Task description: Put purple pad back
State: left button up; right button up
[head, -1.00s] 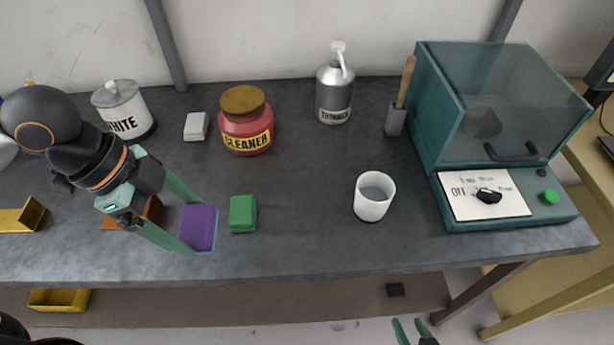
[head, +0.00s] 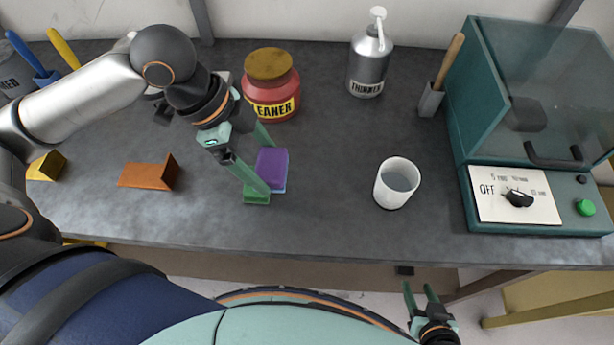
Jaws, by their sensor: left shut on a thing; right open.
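The purple pad (head: 273,163) has a thin bluish layer along its lower edge. My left gripper (head: 260,158) is shut on it, with one finger at its far side and one at its near left side. I cannot tell how high the pad is above the bench. A green pad (head: 257,198) lies just below it in the head view, partly covered by the near finger. My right gripper (head: 421,296) is open and empty, in front of the bench's front edge.
An orange angled piece (head: 148,175) and a yellow one (head: 46,166) lie at left. A red cleaner jar (head: 271,88) stands behind my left gripper. A white cup (head: 396,184), thinner bottle (head: 369,68) and teal oven (head: 538,130) stand rightward. Bench between pad and cup is clear.

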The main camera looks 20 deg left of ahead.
aim_at(282, 150)
pick_arm(q)
jog(key=w+d+f, duration=0.1)
jog(key=d+f, duration=0.1)
jog(key=w+d+f, duration=0.1)
jog(key=f, duration=0.1)
jog(key=w+d+f, duration=0.2)
jog(key=shift+d+f, duration=0.2)
jog(key=shift+d, duration=0.1)
jog(key=shift+w+d+f+b, duration=0.1)
jog(key=shift+f+b, duration=0.1)
jog(key=shift+f, duration=0.75)
jog(key=shift+w+d+f+b, duration=0.1)
jog(key=shift+f+b, duration=0.05)
jog(key=shift+f, duration=0.75)
jog(key=o, duration=0.7)
jog(key=shift+f, duration=0.1)
jog(key=shift+o, duration=1.1)
jog(key=shift+r, duration=0.2)
jog(key=p+v, duration=0.1)
jog(key=v, duration=1.1)
